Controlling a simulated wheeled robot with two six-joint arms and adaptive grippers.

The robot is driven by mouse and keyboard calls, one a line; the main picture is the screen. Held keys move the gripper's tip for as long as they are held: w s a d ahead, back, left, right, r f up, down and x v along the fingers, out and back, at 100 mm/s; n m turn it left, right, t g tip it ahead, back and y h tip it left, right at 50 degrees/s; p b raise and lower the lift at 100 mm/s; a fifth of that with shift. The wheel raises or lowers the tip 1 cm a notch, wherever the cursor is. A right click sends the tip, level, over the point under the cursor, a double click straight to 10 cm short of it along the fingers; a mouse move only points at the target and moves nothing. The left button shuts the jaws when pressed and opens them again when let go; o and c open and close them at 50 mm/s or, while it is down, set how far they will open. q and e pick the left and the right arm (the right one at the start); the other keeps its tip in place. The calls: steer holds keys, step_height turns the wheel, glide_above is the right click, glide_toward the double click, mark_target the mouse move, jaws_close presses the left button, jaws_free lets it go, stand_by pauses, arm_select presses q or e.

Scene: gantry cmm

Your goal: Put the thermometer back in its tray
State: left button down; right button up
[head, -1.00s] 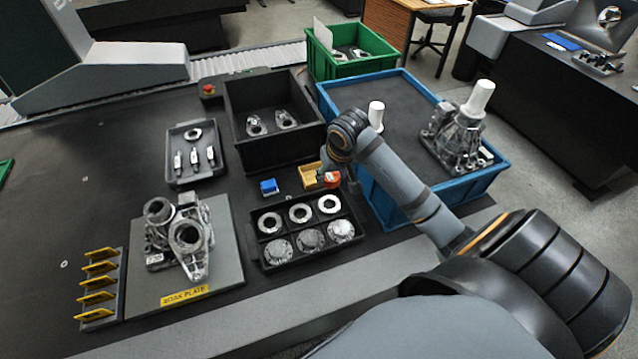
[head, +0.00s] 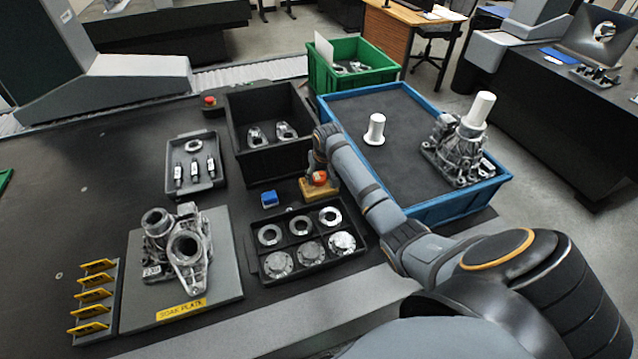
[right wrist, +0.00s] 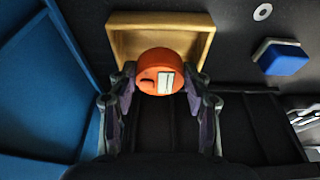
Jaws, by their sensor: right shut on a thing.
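The thermometer, a round orange-red body with a small white display, shows in the head view (head: 320,177) and in the right wrist view (right wrist: 151,62). My right gripper (right wrist: 160,84) is shut on it, one finger on each side. The tray, a small yellow open box, shows in the head view (head: 319,194) and in the right wrist view (right wrist: 163,20). In both views the thermometer overlaps the tray; in the wrist view it covers the tray's near part. I cannot tell whether it touches the tray floor. My left gripper is not in view.
A blue block (head: 269,200) stands left of the tray. A black rack of metal rings and discs (head: 256,262) lies in front. A black bin (head: 240,120) stands behind, and a large blue crate (head: 470,205) is close on the right. My right forearm passes over the crate's near edge.

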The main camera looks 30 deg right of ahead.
mark_target(320, 178)
steer(key=shift+w+f, duration=0.2)
steer(key=shift+f, duration=1.5)
steer(key=o, duration=1)
steer(key=shift+f, duration=0.15)
steer(key=p+v, duration=0.1)
steer(key=v, duration=1.1)
